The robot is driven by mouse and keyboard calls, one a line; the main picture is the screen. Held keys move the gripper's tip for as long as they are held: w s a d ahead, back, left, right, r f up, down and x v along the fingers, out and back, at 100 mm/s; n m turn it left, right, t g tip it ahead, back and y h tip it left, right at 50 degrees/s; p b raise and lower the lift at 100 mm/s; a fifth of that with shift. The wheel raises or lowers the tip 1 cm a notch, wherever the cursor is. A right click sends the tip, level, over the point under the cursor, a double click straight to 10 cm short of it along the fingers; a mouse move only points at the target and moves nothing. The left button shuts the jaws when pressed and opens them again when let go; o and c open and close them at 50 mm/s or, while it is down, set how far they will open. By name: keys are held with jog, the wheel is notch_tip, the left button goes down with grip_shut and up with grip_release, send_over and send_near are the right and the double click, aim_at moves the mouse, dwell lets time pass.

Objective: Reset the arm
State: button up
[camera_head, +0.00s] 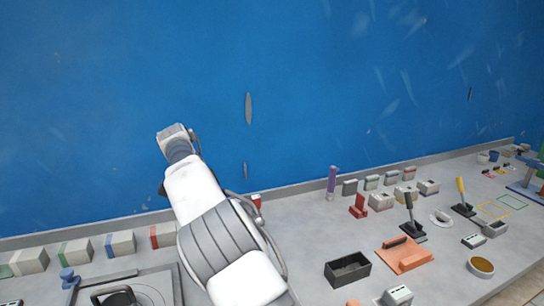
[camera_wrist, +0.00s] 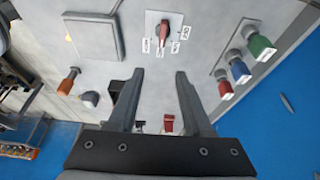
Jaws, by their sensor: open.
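My gripper (camera_wrist: 160,72) shows in the wrist view with its two dark fingers apart and nothing between them. Beyond the fingers is a light grey panel (camera_wrist: 205,50). A red rotary knob (camera_wrist: 172,27) with small white labels around it sits on the panel past the fingertips, apart from them. In the head view my white arm rises in front of the blue wall. I cannot make out the gripper's fingers there.
Red, blue and green connectors (camera_wrist: 262,46) stand at the right of the panel, and a square grey cover (camera_wrist: 94,36) at its left. In the head view, a bench (camera_head: 310,235) carries a black bin (camera_head: 347,269), an orange block (camera_head: 404,256) and several coloured boxes. The blue wall (camera_head: 330,90) stands behind.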

jog(key=s+d+r+n+y, duration=0.1)
jog(key=s+d+r, duration=0.2)
jog(key=d+r, duration=0.35)
jog(key=s+d+r+n+y, duration=0.2)
jog(key=d+r, duration=0.1)
jog(key=d, duration=0.6)
jog(key=s+d+r+n+y, duration=0.1)
jog(key=s+d+r, duration=0.25)
jog(key=d, duration=0.45)
jog(key=s+d+f+n+t, duration=0.2)
jog(key=s+d+n, duration=0.2)
jog(key=s, duration=0.8)
jog(key=s+d+f+n+t, duration=0.1)
jog(key=s+d+n, duration=0.3)
jog(key=s, duration=0.7)
jog(key=shift+s+d+f+t, duration=0.4)
jog(key=shift+d+f, duration=0.35)
jog(key=shift+d, duration=0.35)
